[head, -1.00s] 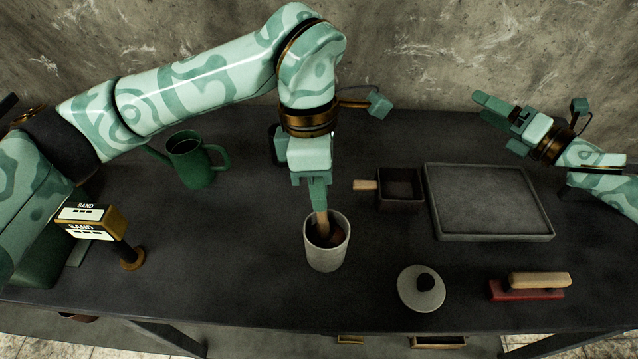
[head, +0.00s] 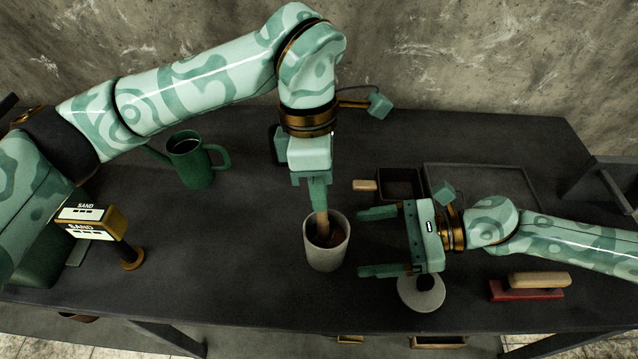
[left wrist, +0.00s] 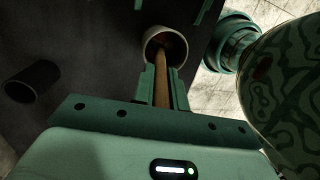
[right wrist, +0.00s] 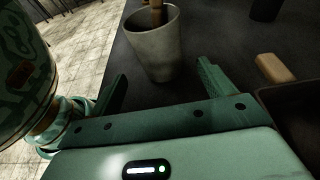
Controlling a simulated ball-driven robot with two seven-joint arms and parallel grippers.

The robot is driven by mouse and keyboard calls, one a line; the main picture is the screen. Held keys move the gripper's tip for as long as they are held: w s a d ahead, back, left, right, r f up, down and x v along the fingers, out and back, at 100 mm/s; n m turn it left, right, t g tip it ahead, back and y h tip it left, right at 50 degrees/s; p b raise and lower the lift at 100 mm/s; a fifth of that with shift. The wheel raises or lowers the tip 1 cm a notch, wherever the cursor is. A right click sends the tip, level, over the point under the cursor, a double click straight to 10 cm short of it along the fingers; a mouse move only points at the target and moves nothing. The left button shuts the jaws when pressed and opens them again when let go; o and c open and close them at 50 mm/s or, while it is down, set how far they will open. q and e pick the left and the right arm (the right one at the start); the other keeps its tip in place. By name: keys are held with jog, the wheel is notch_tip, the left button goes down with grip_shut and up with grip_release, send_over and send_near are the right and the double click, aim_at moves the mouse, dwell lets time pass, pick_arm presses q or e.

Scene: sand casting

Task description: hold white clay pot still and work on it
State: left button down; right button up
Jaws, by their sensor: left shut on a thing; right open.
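The white clay pot (head: 326,258) stands upright on the dark table in the head view, with brown material inside. My left gripper (head: 320,207) is above it, shut on a wooden stick (left wrist: 162,82) whose lower end is inside the pot's mouth. In the left wrist view the pot (left wrist: 152,47) is partly hidden by the stick and fingers. My right gripper (head: 368,242) is open, its fingers pointing left toward the pot, and apart from it. In the right wrist view the pot (right wrist: 155,52) lies ahead, between and beyond the open fingers.
A red block with wooden handle (head: 530,287), a grey tray (head: 475,172) and a dark box (head: 402,178) are at the right. A green jug (head: 190,160) and sand-labelled thing (head: 88,222) are left.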

aim_at(324, 257)
jog(key=x, duration=0.7)
jog(key=c, duration=0.7)
jog(key=o, duration=0.8)
jog(key=c, duration=0.8)
